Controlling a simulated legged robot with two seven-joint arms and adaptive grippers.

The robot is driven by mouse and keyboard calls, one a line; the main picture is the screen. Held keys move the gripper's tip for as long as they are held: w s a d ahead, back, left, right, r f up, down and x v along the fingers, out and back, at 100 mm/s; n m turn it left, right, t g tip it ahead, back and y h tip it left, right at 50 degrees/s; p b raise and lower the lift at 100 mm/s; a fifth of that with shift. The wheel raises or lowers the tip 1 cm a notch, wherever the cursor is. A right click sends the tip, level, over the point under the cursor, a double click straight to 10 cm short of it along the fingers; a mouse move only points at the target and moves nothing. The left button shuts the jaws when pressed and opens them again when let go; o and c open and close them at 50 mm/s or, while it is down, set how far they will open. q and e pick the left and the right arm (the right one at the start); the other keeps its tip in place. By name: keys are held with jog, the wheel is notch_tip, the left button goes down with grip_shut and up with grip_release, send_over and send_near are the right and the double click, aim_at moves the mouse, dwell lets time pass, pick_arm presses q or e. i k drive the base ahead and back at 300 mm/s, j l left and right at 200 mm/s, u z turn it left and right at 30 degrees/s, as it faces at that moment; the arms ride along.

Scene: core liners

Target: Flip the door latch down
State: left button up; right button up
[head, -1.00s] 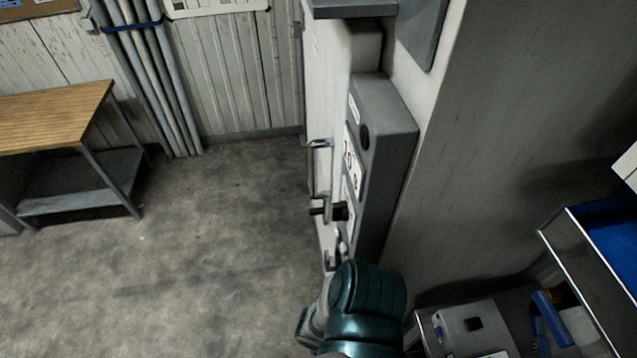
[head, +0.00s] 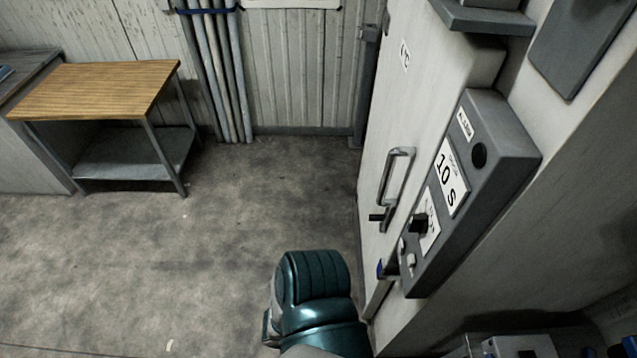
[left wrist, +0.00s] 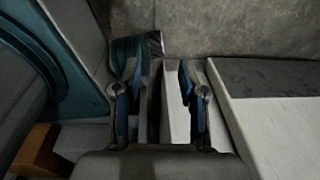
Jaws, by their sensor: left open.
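The pale door (head: 385,120) stands on the right in the head view, with a metal pull handle (head: 399,175). A small dark lever (head: 380,217), which looks like the latch, sticks out sideways just below the handle. My left gripper (left wrist: 158,75) is open in the left wrist view, with blue-lined fingers apart. A pale slab shows between or beyond them; I cannot tell whether they touch it. My teal arm is low in the head view, its gripper hidden. My right gripper is not seen.
A grey control box (head: 505,150) with a "10 S" label and dark knobs juts out right beside the door. A wood-topped table (head: 100,90) stands at the left. Pipes (head: 228,80) run up the back wall. The concrete floor (head: 230,240) between is clear.

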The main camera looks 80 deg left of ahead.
aim_at(384, 218)
jog(key=u, duration=2.05)
